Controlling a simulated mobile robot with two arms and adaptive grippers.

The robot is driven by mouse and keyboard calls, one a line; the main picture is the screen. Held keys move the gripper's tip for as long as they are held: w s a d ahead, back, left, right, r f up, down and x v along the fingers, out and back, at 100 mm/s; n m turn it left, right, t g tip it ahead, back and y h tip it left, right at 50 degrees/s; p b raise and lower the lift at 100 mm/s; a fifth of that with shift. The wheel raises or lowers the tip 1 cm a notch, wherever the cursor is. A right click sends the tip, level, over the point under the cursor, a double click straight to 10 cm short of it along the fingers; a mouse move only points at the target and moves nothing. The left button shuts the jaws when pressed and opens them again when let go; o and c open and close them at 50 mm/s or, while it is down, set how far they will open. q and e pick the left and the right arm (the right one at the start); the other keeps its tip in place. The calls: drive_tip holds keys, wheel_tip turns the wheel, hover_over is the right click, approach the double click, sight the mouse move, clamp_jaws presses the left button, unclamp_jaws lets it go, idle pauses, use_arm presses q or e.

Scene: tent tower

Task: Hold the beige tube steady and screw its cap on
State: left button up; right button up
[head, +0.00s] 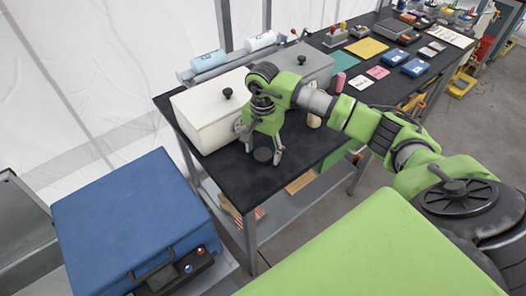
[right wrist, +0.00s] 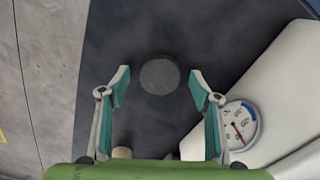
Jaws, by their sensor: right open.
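A dark grey round cap (head: 263,155) lies flat on the black table, near its front left corner. It also shows in the right wrist view (right wrist: 160,75), just beyond and between the fingertips. My right gripper (head: 262,151) points down over the cap, open, with nothing between its fingers (right wrist: 160,85). A beige tube (head: 314,121) stands on the table to the right of the gripper, partly hidden by my right arm. A small beige part, probably the tube, shows at the bottom of the right wrist view (right wrist: 122,152). My left gripper is not in view.
A white lidded box (head: 205,118) with a gauge (right wrist: 240,122) stands close beside the gripper. A grey box (head: 308,62) and a pink cylinder (head: 340,82) are behind. A blue case (head: 130,215) is at left. The table's front edge is near the cap.

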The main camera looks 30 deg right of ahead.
sight(264, 154)
drive_tip(key=shift+f, duration=0.1)
drive_tip(key=c, duration=0.9)
drive_tip(key=shift+r+b, duration=0.4)
drive_tip(key=shift+b, duration=0.05)
wheel_tip(264, 154, up, 2)
drive_tip(key=shift+d+r+b, duration=0.15)
drive_tip(key=shift+r+b, duration=0.1)
drive_tip(key=shift+b, duration=0.6)
drive_tip(key=shift+s+d+r+b, duration=0.85)
drive_tip(key=shift+s+r, duration=0.8)
drive_tip(key=shift+s, duration=0.5)
drive_tip(key=shift+s+d+r+b, duration=0.7)
drive_tip(key=shift+s+d+r, duration=0.25)
drive_tip(key=shift+s+r, duration=0.95)
drive_tip(key=shift+s+d+r+b, duration=0.85)
drive_tip(key=shift+s+r, duration=0.5)
drive_tip(key=shift+s, duration=1.05)
